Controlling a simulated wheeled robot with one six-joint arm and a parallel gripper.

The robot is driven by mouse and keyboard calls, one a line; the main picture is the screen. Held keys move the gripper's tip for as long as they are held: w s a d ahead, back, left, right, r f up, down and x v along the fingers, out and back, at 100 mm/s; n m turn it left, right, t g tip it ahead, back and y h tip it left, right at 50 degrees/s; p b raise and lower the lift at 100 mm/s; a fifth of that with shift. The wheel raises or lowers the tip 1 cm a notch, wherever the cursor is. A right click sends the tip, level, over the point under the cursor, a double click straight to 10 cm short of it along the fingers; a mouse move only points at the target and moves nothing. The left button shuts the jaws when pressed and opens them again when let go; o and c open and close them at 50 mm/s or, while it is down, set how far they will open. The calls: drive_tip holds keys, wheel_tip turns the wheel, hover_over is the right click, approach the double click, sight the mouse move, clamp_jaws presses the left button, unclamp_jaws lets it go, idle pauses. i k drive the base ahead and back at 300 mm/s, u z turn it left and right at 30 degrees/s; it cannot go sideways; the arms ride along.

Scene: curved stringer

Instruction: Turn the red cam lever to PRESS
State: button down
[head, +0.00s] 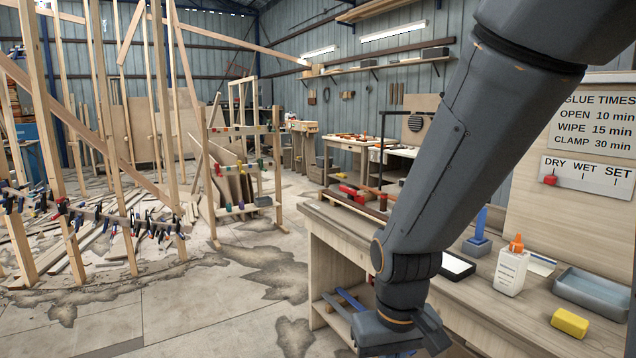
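I cannot pick out a red cam lever or a PRESS mark for certain in the head view. A small red piece (348,190) and a red-brown bar (377,192) lie at the far left end of the wooden workbench (335,232); they are too small to tell whether either is the lever. My arm hangs down in front of the bench, covering part of it.
On the bench are a glue bottle (511,270), a yellow block (569,322), a grey tray (594,293) and a blue-handled tool (480,226). A DRY/WET/SET board (586,177) has its red marker at DRY. Timber frames with clamps stand left; stained floor between is open.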

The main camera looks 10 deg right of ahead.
sight(350, 191)
drive_tip(key=u, duration=0.65)
drive_tip(key=i, duration=1.6)
drive_tip(key=u, duration=0.25)
drive_tip(key=i, duration=1.25)
drive_tip(key=z, duration=1.2)
drive_tip(key=i, duration=0.75)
drive_tip(key=z, duration=1.25)
drive_tip(key=i, duration=0.25)
drive_tip(key=z, duration=0.15)
